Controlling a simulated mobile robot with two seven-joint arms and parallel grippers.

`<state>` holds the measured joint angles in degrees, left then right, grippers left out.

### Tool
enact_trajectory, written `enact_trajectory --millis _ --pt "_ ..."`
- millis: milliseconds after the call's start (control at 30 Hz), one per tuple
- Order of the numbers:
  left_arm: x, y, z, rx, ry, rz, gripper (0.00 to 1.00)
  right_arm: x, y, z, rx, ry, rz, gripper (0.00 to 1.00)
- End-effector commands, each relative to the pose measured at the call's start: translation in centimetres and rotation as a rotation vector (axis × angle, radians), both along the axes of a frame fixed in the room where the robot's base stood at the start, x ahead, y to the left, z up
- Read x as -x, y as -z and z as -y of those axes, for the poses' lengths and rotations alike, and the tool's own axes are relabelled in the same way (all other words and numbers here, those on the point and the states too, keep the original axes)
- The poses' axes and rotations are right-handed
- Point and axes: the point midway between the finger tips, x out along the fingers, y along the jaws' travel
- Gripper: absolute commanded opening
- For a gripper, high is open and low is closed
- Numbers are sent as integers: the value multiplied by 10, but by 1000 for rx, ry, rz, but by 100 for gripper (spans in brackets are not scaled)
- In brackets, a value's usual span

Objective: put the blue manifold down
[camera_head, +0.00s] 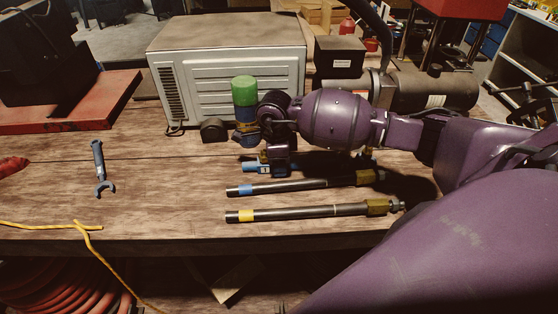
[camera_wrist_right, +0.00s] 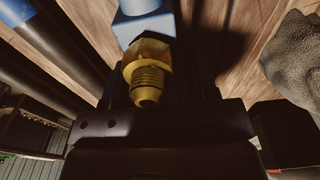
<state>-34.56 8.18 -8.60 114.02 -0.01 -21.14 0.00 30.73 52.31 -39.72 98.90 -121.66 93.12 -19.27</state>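The blue manifold (camera_head: 255,167) is at the front of my right gripper (camera_head: 276,160), low over the wooden table; whether it touches the table is not clear. In the right wrist view, the manifold (camera_wrist_right: 143,22) is at the top with a brass threaded fitting (camera_wrist_right: 148,78) towards the camera. The dark fingers of my right gripper (camera_wrist_right: 152,50) lie on either side of it and look closed on it. The gripper hides part of the manifold in the head view. My left gripper is not in view.
Two hoses, one with a blue band (camera_head: 290,186) and one with a yellow band (camera_head: 300,212), lie just in front. A green-topped cylinder (camera_head: 244,92) stands close behind. A grey metal box (camera_head: 230,70) is at the back. A wrench (camera_head: 99,165) lies left; the table between is clear.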

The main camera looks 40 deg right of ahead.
Motion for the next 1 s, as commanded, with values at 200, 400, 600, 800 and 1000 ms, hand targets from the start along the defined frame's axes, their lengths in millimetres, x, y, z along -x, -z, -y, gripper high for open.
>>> enact_trajectory --millis 200,400,600,800,1000 --pt "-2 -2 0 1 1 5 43 0 0 0 0 0 0 64" --pt "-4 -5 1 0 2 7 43 0 -3 0 0 0 0 64" --pt "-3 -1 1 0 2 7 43 -1 -27 -1 1 -2 4 64" --pt "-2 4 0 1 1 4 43 -3 -66 -3 3 -1 4 64" --pt "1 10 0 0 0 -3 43 -4 -100 -5 1 0 3 64"
